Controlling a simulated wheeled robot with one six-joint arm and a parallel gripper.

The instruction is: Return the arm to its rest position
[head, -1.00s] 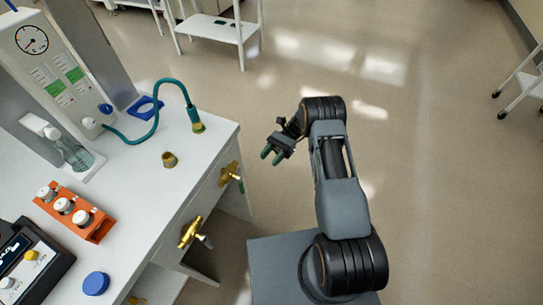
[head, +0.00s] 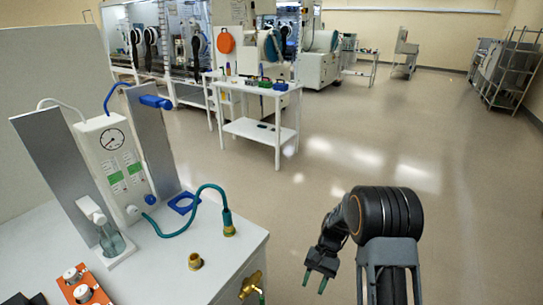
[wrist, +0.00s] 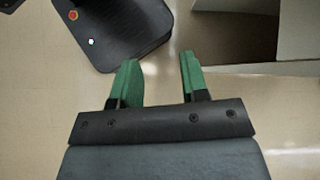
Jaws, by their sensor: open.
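My gripper (head: 314,279) has green fingers and hangs at the end of my bent arm, right of the white bench. The fingers are apart with nothing between them. In the wrist view my gripper (wrist: 156,80) points down over the floor, open and empty. My arm's lower links run out of the bottom of the head view.
A white bench (head: 215,262) at left carries a gauge panel (head: 112,150), a teal hose (head: 195,195), a brass fitting (head: 195,261) and an orange rack (head: 85,288). A white table (head: 262,131) stands farther back. The floor (head: 400,150) at right is clear.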

